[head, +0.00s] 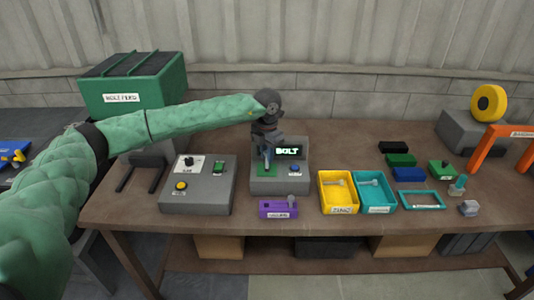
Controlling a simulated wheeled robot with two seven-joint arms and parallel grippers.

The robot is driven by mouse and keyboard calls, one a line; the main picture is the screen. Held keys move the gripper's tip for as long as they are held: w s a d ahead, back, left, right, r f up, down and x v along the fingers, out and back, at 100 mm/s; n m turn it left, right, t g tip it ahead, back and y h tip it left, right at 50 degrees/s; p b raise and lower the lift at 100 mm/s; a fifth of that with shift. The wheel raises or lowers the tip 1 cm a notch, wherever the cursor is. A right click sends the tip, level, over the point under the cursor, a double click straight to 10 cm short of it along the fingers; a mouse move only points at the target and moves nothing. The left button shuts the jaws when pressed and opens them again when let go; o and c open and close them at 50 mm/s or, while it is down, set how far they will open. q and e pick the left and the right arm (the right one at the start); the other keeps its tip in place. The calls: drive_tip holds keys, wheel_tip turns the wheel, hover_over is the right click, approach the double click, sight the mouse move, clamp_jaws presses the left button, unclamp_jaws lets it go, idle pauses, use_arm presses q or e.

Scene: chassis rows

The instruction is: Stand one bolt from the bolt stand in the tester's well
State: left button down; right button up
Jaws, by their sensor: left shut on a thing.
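The tester (279,187) is a grey box on the bench with a lit display reading BOLT, a green patch and a blue button. My left gripper (267,160) points down over the green patch, left of the display. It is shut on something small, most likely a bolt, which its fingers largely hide. The well is hidden, and I cannot tell whether the held thing is in it. The purple bolt stand (271,211) is in front of the tester, with a grey bolt (292,200) upright at its right end. My right gripper is out of view.
A grey control box (200,200) with a yellow button stands left of the tester. Yellow (338,209) and teal (376,207) trays, each with a bolt-like piece, lie right. Farther right are small coloured blocks, a teal frame (421,207) and an orange arch (480,145).

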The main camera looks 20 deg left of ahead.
sight(267, 168)
use_arm(q)
drive_tip(key=shift+b, duration=0.35)
idle(0.3)
idle(0.4)
drive_tip(key=shift+b, duration=0.35)
drive_tip(key=shift+f+b, duration=1.65)
drive_tip(key=shift+f, duration=0.45)
drive_tip(key=c, duration=1.2)
unclamp_jaws()
